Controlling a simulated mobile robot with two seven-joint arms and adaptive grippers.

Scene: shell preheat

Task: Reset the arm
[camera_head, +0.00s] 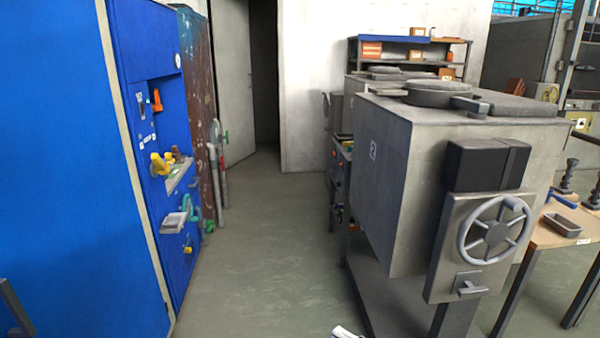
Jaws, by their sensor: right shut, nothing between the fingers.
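Only a small white and dark piece of my right gripper (346,332) shows at the bottom edge, right of the middle. It is shut and empty, low in front of the grey furnace's base. Most of it and its arm are cut off by the frame. My left gripper is not in view. The grey furnace (415,150) marked "2" stands on the right, with a spoked handwheel (496,230) and a small T-shaped handle (470,284) on its front panel.
A blue cabinet (70,130) with yellow and teal fittings lines the left. Open floor (270,225) runs between it and the furnace to an open door (232,80). A wooden table (560,240) with a grey tray (562,224) stands at right.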

